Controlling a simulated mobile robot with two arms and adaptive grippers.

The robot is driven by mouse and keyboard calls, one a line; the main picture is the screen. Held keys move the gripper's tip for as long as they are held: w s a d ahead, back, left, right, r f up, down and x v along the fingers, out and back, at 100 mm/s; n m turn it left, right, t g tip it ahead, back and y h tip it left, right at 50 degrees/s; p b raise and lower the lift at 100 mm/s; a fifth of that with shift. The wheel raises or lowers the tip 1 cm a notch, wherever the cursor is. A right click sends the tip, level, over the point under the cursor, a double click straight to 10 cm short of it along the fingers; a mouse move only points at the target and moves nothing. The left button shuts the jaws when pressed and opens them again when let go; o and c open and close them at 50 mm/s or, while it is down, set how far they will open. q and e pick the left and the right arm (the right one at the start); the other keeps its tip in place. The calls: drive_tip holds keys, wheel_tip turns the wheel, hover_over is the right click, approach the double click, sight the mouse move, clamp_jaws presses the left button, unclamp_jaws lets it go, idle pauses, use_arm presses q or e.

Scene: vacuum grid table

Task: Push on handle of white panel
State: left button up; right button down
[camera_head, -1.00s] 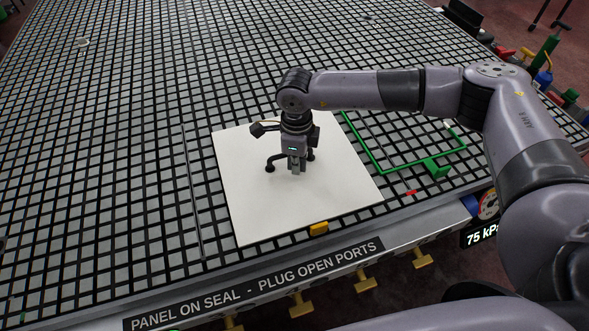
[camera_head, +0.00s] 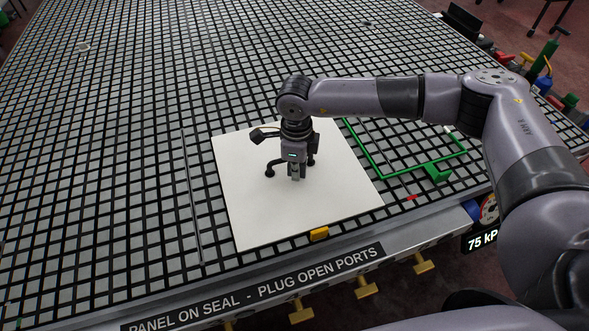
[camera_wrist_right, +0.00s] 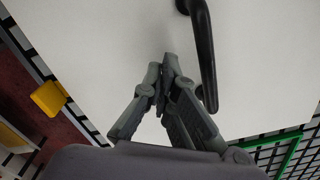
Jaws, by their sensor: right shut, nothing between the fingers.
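The white panel (camera_head: 255,215) lies flat on the grid table. Its black handle (camera_head: 270,169) stands up near the panel's middle, partly hidden behind my right gripper (camera_head: 296,179). My left gripper is not in view.
A yellow block (camera_head: 319,233) sits at the panel's front edge. A green frame (camera_head: 382,168) lies right of the panel. A gauge display reading 75 kPa (camera_head: 481,238) and yellow valve handles (camera_head: 366,288) line the table's front.

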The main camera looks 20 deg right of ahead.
drive_tip(key=shift+w, duration=0.3)
idle(0.4)
drive_tip(key=shift+w+b, duration=0.3)
drive_tip(key=shift+b, duration=0.1)
drive_tip(key=shift+w, duration=0.3)
drive_tip(key=shift+w+r+b, duration=0.3)
drive_tip(key=shift+w+b, duration=0.1)
drive_tip(key=shift+b, duration=0.2)
drive_tip(key=shift+s+f+b, duration=0.1)
drive_tip(key=shift+b, duration=1.2)
idle(2.3)
drive_tip(key=shift+s, duration=0.1)
drive_tip(key=shift+s+f, duration=0.15)
drive_tip(key=shift+s, duration=1.55)
wheel_tip(320, 180, up, 8)
drive_tip(key=p, duration=0.4)
